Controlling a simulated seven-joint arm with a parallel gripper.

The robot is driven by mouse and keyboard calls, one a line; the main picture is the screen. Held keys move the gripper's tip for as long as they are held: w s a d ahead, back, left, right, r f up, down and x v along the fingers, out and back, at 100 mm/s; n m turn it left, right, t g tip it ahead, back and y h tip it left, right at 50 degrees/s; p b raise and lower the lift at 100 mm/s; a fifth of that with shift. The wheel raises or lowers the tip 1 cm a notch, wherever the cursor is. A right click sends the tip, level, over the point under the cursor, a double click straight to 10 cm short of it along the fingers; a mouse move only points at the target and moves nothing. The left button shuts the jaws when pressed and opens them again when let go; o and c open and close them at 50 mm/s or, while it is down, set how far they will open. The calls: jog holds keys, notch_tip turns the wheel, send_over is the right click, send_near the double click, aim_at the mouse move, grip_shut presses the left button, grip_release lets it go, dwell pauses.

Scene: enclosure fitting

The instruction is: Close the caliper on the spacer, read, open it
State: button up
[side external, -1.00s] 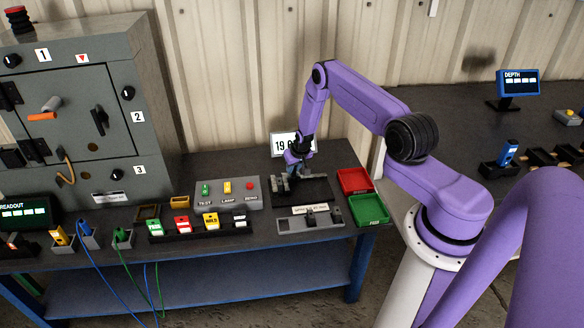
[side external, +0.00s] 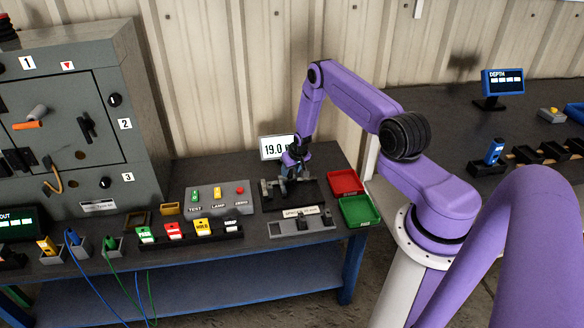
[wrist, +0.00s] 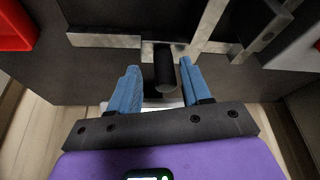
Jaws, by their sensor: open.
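The silver caliper (side external: 267,187) lies on a black base on the bench, just in front of the display (side external: 275,148), which shows 19.0 with its right end hidden by my arm. My gripper (side external: 291,172) is down at the caliper, pointing downward. In the wrist view my gripper (wrist: 160,72) is open, its two blue fingers on either side of a dark round post (wrist: 165,75). I cannot tell whether the fingers touch the post. The silver bars of the caliper (wrist: 105,41) show beyond the fingers. I cannot make out the spacer for certain.
A red tray (side external: 346,182) and a green tray (side external: 360,211) stand to the right. A grey fixture (side external: 303,226) lies in front. A button box (side external: 218,198) and a row of coloured blocks (side external: 190,233) are to the left. A cabinet (side external: 75,120) stands at far left.

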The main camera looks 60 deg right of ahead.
jog(key=v, duration=1.7)
jog(key=shift+r, duration=0.2)
jog(key=s+a+r+n+y, duration=0.1)
jog(key=s+a+r+n, duration=0.2)
jog(key=a, duration=0.5)
jog(key=a+r+n+g+y, duration=0.1)
jog(key=a+r+n, duration=0.1)
jog(key=a+r, duration=0.45)
jog(key=s+a+r+n, duration=0.2)
jog(key=a+r+n, duration=0.1)
jog(key=a, duration=0.7)
jog(key=s+a+r+n+g, duration=0.1)
jog(key=s+a+r+n, duration=0.25)
jog(key=s, duration=0.25)
jog(key=s+a+r+n+g, duration=0.1)
jog(key=s+a+r+n, duration=0.1)
jog(key=s+a, duration=0.3)
jog(key=s+d+r+n, duration=0.2)
jog(key=s+r+n, duration=0.1)
jog(key=s, duration=1.1)
jog(key=shift+s+n+g, duration=0.3)
jog(key=shift+n+g, duration=0.1)
jog(key=shift+n, duration=0.35)
